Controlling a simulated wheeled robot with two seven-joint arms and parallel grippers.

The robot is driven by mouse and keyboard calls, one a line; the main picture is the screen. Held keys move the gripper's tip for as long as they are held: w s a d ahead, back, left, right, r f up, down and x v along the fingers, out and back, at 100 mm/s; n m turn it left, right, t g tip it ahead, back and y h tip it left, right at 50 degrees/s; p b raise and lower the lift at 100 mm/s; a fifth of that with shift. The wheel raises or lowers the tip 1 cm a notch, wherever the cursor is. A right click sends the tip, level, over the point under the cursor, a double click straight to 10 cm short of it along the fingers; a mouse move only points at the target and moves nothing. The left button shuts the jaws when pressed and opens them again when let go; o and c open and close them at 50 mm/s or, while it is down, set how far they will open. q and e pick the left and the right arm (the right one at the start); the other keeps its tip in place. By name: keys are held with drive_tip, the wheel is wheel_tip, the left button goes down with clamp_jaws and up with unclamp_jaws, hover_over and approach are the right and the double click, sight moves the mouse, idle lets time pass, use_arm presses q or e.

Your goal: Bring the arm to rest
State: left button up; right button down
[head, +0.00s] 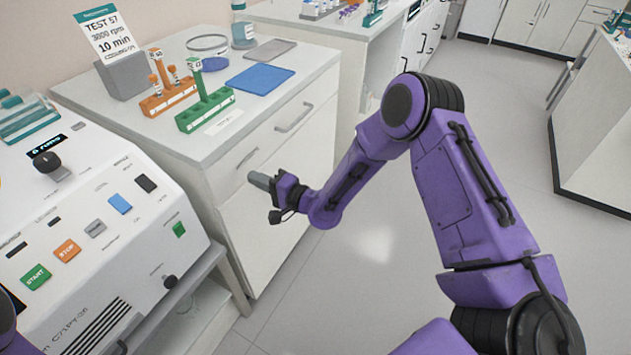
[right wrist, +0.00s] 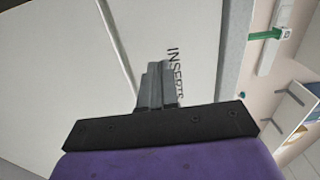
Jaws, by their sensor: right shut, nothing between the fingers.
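My purple right arm reaches out from the lower right in the head view. Its right gripper (head: 262,182) is shut and empty, in front of the drawer fronts of the white cabinet (head: 262,215). In the right wrist view the gripper's fingers (right wrist: 158,85) are together, with a pale cabinet face behind them that bears the printed word "INSERTS". I cannot tell the exact gap between the fingertips and the cabinet. My left gripper is not in view; only a bit of purple shows at the left edge of the head view.
A white machine (head: 95,215) with START and STOP buttons stands at left. The counter holds an orange rack (head: 168,98), a green rack (head: 205,110), a blue mat (head: 260,79) and a sign (head: 106,35) reading "TEST 57". Open floor (head: 370,250) lies around my right arm.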

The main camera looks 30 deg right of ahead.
drive_tip(key=b+v, duration=0.1)
drive_tip(key=v, duration=0.9)
drive_tip(key=s+d+f+n+g+h, duration=0.1)
drive_tip(key=s+d+f+g+h, duration=0.1)
drive_tip(key=s+f+h, duration=0.3)
drive_tip(key=s+d+f+n+g+h, duration=0.1)
drive_tip(key=s+d+f+g+h, duration=0.15)
drive_tip(key=f, duration=0.45)
drive_tip(key=s+d+f+n+g+h, duration=0.1)
drive_tip(key=s+f+g, duration=0.3)
drive_tip(key=s, duration=0.8)
drive_tip(key=s+d+f+n+g+h, duration=0.2)
drive_tip(key=s+d+f+g+h, duration=0.1)
drive_tip(key=s, duration=0.9)
wheel_tip(320, 180, down, 3)
drive_tip(key=shift+r+g+h+p, duration=0.2)
drive_tip(key=shift+g+h+p, duration=0.25)
